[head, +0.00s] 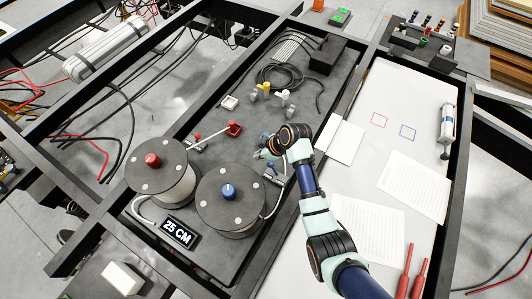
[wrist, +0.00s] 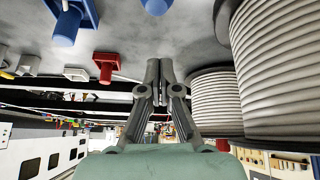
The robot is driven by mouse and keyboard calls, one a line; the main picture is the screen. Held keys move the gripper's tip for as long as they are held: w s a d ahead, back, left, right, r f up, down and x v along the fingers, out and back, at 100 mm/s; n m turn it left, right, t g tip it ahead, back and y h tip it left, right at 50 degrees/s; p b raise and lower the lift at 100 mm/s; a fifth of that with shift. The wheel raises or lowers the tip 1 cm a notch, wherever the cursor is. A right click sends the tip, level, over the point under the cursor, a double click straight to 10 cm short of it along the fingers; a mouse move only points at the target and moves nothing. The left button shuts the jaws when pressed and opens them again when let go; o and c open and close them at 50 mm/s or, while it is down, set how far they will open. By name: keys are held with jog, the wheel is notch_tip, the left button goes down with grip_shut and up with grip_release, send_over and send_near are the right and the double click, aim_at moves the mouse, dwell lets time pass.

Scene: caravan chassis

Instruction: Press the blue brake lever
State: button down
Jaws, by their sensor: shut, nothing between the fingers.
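My gripper (head: 262,153) hangs over the dark board in the head view, close to the blue brake lever (head: 271,167), which is partly hidden by my arm. In the wrist view my gripper (wrist: 160,68) has its fingers together with nothing between them. Another blue tip (wrist: 155,5) is cut by the top edge. Whether my gripper touches the lever cannot be told.
A red lever (head: 233,128) stands left of my gripper. Two cable spools, one with a red knob (head: 152,160) and one with a blue knob (head: 229,191), stand at the near end. Yellow and grey connectors (head: 265,88) lie farther back. A white panel with papers (head: 368,228) is on the right.

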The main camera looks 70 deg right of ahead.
aim_at(273, 169)
jog(key=shift+s+d+f, duration=0.1)
jog(key=shift+s+f, duration=1.2)
jog(key=shift+f, duration=0.25)
jog(key=shift+s+r, duration=0.1)
